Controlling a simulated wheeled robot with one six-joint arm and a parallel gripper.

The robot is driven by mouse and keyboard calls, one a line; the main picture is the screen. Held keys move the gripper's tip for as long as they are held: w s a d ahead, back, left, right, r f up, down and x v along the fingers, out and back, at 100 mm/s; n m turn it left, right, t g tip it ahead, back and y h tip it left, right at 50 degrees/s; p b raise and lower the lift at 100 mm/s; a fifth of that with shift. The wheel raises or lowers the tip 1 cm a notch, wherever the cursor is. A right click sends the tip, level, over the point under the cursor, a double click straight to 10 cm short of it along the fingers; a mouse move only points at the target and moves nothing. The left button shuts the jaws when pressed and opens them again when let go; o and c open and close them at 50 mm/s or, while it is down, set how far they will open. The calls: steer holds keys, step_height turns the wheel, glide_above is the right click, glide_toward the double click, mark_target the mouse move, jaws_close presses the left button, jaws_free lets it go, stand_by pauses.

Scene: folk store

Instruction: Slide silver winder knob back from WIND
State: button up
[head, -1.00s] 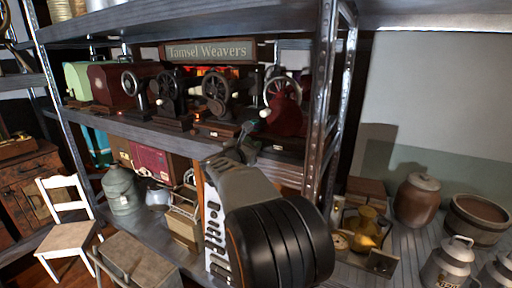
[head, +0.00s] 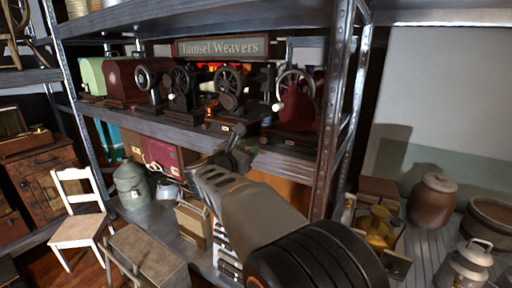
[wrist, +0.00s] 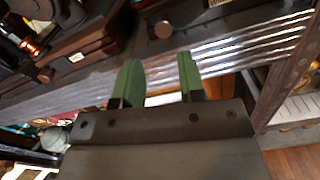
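A row of hand-cranked machines stands on the middle shelf under a "Tamsel Weavers" sign. The rightmost is a red machine (head: 297,108) with a silver-rimmed wheel. Left of it is a dark machine with a black wheel (head: 230,88). In the wrist view, a small round knob (wrist: 163,29) is on a wooden base above the shelf edge, and another knob (wrist: 45,75) is at left. I cannot read WIND or tell which knob is the silver winder's. My gripper (head: 238,142) is in front of the shelf edge. Its green fingers (wrist: 160,82) are apart and empty.
The metal shelf edge (wrist: 225,52) runs close beyond my fingers. A shelf upright (head: 331,115) stands right of the machines. Boxes and a grey can (head: 131,186) are on the lower shelf. A white chair (head: 78,215) stands at left.

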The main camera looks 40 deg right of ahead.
steer(key=shift+b+v, duration=0.3)
steer(key=shift+v, duration=2.35)
steer(key=w+a+f+n+t+y, duration=0.3)
steer(key=w+a+n+t+y, duration=0.5)
steer(key=n, duration=1.1)
steer(key=s+a+f+n+g+y+p, duration=0.1)
steer(key=a+f+n+y, duration=0.3)
steer(key=n, duration=0.5)
steer(key=s+a+f+n+y+p, duration=0.1)
steer(key=a+f+n+y, duration=0.1)
steer(key=a+n+y, duration=0.6)
steer(key=s+d+f+n+g+h+p, duration=0.1)
steer(key=s+f+n+g+p, duration=0.1)
steer(key=s+n, duration=0.6)
steer(key=s+d+f+n+g+h+p, duration=0.1)
steer(key=s+f+n+g+h+p, duration=0.1)
steer(key=s+n+g, duration=0.5)
steer(key=s+f+n+p, duration=0.1)
steer(key=s+p, duration=0.1)
steer(key=s, duration=0.1)
steer(key=shift+s+n, duration=0.4)
